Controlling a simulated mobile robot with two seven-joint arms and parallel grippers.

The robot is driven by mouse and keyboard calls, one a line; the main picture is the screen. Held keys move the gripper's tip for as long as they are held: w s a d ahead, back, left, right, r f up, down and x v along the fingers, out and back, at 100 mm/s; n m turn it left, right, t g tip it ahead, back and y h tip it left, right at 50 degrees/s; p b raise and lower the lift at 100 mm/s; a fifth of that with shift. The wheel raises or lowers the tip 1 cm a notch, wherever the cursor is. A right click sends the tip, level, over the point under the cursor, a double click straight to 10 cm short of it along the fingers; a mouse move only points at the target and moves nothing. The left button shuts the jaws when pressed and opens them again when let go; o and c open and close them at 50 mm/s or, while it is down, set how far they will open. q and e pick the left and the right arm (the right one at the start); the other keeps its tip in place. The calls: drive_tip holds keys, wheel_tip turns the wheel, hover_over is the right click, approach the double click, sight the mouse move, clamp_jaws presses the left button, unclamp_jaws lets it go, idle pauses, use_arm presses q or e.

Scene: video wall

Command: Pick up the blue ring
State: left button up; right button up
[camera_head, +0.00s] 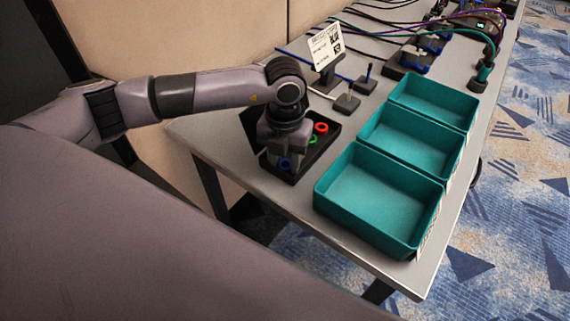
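The blue ring (285,164) lies in the black tray (331,142) on the grey table, near the tray's front corner. A red ring (321,128) and a green ring (312,140) are in the same tray. My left gripper (284,158) points down into the tray, with its tip end right at the blue ring and partly covering it. I cannot tell whether its fingers are open or shut, or whether they touch the ring. My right gripper is not in view.
Three teal bins (335,206) stand in a row right of the tray. A small post on a block (348,102) and a label stand (326,57) are behind it. Cables and devices lie at the far end. A beige partition (180,38) runs along the left.

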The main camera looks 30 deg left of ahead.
use_arm(q)
drive_tip(key=c, duration=0.5)
drive_tip(key=shift+r, duration=0.1)
drive_tip(key=shift+c, duration=0.2)
